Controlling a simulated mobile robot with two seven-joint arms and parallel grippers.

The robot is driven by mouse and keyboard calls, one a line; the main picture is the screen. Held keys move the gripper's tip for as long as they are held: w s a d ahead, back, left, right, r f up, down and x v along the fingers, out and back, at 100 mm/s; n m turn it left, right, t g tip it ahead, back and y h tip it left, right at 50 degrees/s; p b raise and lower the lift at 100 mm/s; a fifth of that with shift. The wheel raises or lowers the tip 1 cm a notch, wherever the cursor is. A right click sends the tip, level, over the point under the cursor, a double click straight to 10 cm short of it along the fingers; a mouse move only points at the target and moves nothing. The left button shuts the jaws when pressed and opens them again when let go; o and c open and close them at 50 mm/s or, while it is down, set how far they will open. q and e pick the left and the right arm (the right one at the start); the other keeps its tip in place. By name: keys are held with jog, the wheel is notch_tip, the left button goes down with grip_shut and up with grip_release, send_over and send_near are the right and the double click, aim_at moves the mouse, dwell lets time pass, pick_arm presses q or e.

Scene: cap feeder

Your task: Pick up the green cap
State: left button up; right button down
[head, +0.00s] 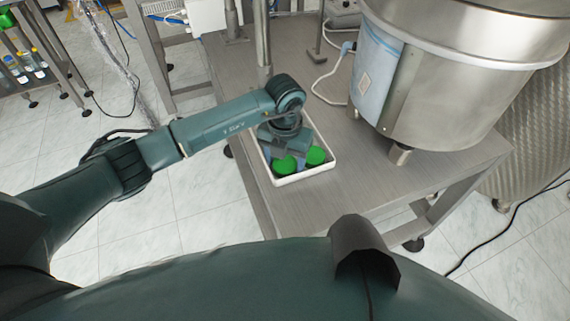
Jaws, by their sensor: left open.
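Two green caps show in a white tray on the metal table: a left green cap (285,165) and a right green cap (316,156). The tray (307,174) stands near the table's front left edge. My left gripper (292,156) reaches down over the tray from the left and is open. Its fingers are close to the caps, near the left one. I cannot tell whether they touch a cap. The gripper and wrist hide the back part of the tray. My right gripper is not in view.
A large steel bowl feeder (450,85) stands on the table to the right of the tray. A metal post (263,40) rises behind the tray. The metal table (375,180) is bare between tray and feeder. A shelf with bottles (25,65) stands far left.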

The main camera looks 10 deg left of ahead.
aim_at(285, 163)
pick_arm(q)
jog(key=shift+c, duration=0.4)
jog(key=c, duration=0.6)
jog(key=shift+o, duration=0.2)
notch_tip(285, 163, up, 10)
